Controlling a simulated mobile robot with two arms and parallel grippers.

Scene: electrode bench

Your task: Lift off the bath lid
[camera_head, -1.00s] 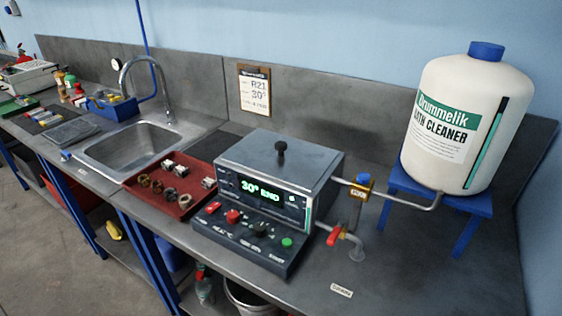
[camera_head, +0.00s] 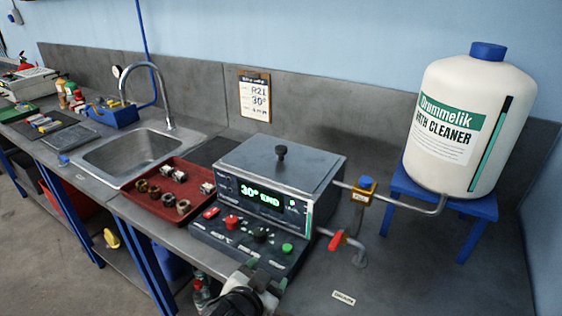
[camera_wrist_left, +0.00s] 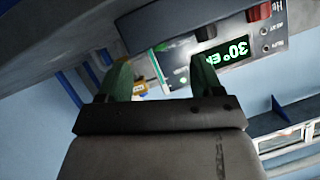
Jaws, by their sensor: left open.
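The bath (camera_head: 262,205) is a grey metal box on the bench with a green display reading "30° END". Its flat lid (camera_head: 255,163) is on top, with a black knob (camera_head: 281,153) in the middle. My left gripper (camera_head: 262,281) is at the bottom of the head view, in front of the control panel and well away from the lid knob. In the left wrist view my left gripper (camera_wrist_left: 162,78) has its two green fingers apart with nothing held, and the bath front (camera_wrist_left: 232,50) shows upside down beyond them. My right gripper is not in view.
A red tray (camera_head: 160,205) with small metal parts lies left of the bath, before the sink (camera_head: 125,155). A valve pipe (camera_head: 357,192) runs right to a large cleaner tank (camera_head: 465,125) on a blue stand (camera_head: 440,200). The bench front right is mostly clear.

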